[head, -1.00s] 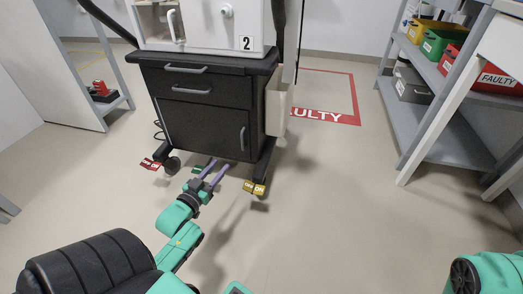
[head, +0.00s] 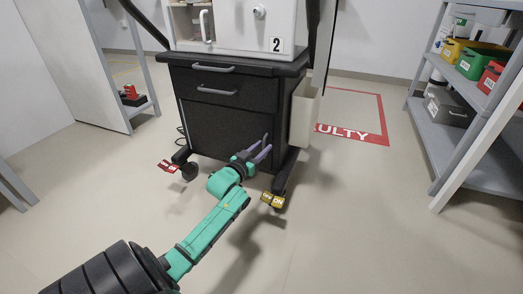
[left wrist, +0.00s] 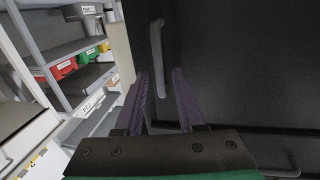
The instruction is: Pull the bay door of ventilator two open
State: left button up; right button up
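Ventilator two stands ahead on a black wheeled cart, with a "2" label (head: 276,44) on its white body. Its black lower door (head: 215,130) looks closed in the head view. The door's vertical grey handle (left wrist: 157,60) shows in the left wrist view. My left gripper (head: 262,148) is in front of the door's right side. It is open, and its purple fingers (left wrist: 163,90) stand on either side of the handle's lower end. I cannot tell whether they touch it. My right gripper is not in view.
Two drawers with grey handles (head: 217,91) are above the door. A beige bin (head: 304,112) hangs on the cart's right side. Yellow tags (head: 272,200) and red tags (head: 168,166) mark the casters. Shelves (head: 455,150) stand at the right. The floor between is clear.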

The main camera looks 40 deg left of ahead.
pick_arm(q)
grip_shut()
dwell(1.2)
